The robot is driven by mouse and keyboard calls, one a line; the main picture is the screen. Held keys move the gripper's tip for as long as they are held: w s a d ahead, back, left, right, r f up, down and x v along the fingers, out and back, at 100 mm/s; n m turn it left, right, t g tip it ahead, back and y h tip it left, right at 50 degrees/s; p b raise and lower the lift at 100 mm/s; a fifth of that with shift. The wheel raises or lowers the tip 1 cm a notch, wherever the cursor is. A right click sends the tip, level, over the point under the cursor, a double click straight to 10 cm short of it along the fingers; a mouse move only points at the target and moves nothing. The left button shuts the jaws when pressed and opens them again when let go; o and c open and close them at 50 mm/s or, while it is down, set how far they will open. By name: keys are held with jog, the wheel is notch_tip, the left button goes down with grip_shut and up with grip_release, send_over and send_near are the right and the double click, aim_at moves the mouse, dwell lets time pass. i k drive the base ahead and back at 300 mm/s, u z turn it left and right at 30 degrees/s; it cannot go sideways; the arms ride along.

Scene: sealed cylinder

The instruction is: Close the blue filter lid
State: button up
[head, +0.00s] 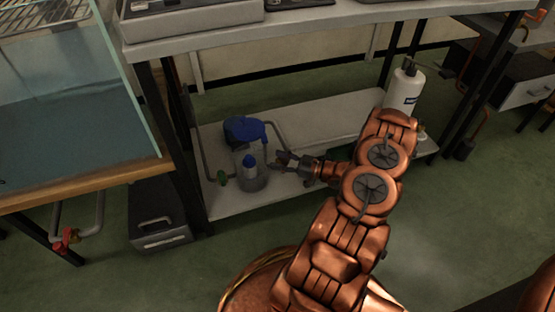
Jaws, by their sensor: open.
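The blue filter lid (244,130) stands raised at the back of the clear filter canister (250,182). The canister's top is uncovered, and a blue-topped part (249,161) shows inside it. The canister stands on the lower shelf (335,122) of the bench. My gripper (279,160) is open and empty just right of the canister, below and to the right of the lid. I cannot tell whether a finger touches the canister.
Grey hoses run beside the filter, with a green valve (222,178) at left. A white bottle (403,92) stands at the shelf's right end. The bench top (330,18) overhangs the shelf. A glass tank (80,120) is at left, with a black case (158,212) below.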

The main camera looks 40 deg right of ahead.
aim_at(245, 130)
jog(key=k, duration=1)
